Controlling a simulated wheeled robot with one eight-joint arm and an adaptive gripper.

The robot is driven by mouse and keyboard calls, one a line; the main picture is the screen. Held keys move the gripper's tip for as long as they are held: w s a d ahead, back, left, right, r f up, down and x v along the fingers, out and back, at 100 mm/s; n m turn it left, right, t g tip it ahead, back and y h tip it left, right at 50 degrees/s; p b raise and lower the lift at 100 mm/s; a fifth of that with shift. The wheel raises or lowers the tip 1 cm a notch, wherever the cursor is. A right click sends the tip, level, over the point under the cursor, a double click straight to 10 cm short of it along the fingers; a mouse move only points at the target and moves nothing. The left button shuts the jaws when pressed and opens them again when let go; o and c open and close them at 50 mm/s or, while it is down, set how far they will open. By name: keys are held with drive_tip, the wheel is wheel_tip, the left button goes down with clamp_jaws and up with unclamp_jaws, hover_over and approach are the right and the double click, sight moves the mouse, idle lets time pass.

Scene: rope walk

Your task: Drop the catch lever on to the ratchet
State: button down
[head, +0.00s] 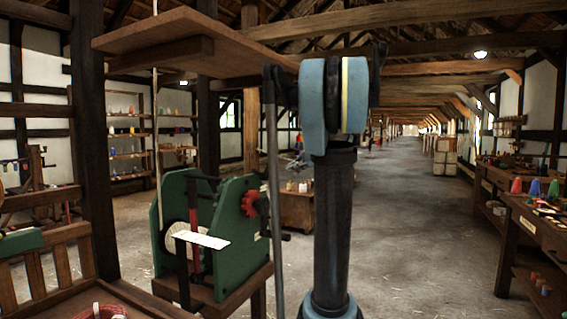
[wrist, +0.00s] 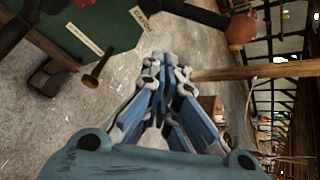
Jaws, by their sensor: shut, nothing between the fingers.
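The green winding stand (head: 178,205) is at left of centre in the head view, with a red toothed ratchet wheel (head: 254,203) on its right face. In the wrist view, the green plate (wrist: 95,25) fills the upper left and bears pale labels. A brass-coloured peg (wrist: 97,72) stands out from it. A dark bar with a round brown knob (wrist: 240,30) crosses the top; I cannot tell if it is the catch lever. My gripper (wrist: 160,72) is shut and empty, apart from the plate and peg. In the head view my arm blocks part of the scene.
A wooden shelf board (head: 190,42) overhangs the stand. A wooden railing (head: 50,255) is at lower left. A workbench (head: 530,215) with coloured cones is at right. The long floor (head: 420,230) between is open.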

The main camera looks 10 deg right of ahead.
drive_tip(key=w+d+r+m+t, duration=0.1)
drive_tip(key=w+d+r+m, duration=0.1)
drive_tip(key=w+d+r, duration=0.1)
drive_tip(key=shift+w+d+r+m+t, duration=0.35)
drive_tip(key=shift+w+d, duration=0.35)
drive_tip(key=shift+w, duration=0.4)
drive_tip(key=shift+f, duration=0.1)
drive_tip(key=w+a, duration=0.6)
drive_tip(key=a, duration=0.1)
drive_tip(key=shift+a+f, duration=0.15)
drive_tip(key=shift+f, duration=0.25)
